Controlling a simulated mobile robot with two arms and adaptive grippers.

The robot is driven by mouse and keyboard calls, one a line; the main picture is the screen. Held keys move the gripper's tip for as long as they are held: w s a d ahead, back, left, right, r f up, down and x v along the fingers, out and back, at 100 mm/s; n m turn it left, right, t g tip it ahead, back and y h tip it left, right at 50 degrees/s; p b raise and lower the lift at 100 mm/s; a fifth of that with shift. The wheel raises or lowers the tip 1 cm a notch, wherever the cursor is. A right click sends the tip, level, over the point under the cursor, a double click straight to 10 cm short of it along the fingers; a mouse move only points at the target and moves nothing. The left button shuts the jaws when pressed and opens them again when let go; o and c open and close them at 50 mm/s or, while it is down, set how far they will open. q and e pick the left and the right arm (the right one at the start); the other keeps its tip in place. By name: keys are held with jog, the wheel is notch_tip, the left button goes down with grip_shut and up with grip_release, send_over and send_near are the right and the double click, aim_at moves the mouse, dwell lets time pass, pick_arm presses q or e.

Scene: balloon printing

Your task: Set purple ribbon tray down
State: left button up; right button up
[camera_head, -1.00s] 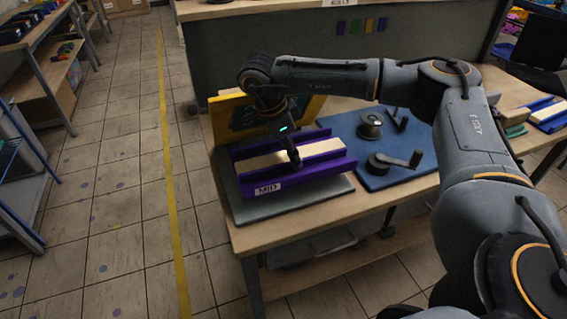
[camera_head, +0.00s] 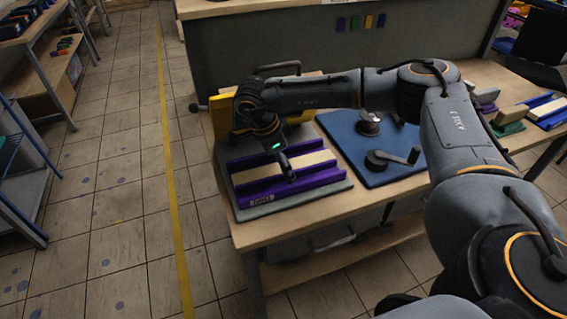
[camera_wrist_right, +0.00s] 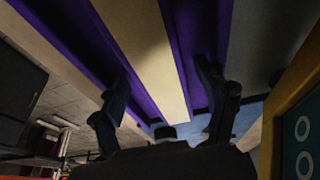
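The purple ribbon tray (camera_head: 311,179), with a beige strip (camera_head: 275,168) along its middle, lies level on the grey mat (camera_head: 243,211) at the table's left end. No clear gap shows beneath it. A small label is on its front side. My right gripper (camera_head: 285,165) points down at the tray's middle. In the right wrist view its two fingers (camera_wrist_right: 165,90) stand apart on either side of the beige strip (camera_wrist_right: 150,50), against the purple tray (camera_wrist_right: 205,70). Whether both fingers touch the strip is unclear. My left gripper is not in view.
A yellow-framed board (camera_head: 222,112) stands behind the tray. A blue mat (camera_head: 345,140) with a black crank (camera_head: 392,160) and a spool (camera_head: 369,124) lies to the right. Other coloured ribbon trays (camera_head: 543,110) are at the table's right end.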

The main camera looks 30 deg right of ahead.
jog(key=shift+r, duration=0.1)
jog(key=b+v, duration=0.2)
jog(key=v, duration=1)
jog(key=shift+a, duration=0.1)
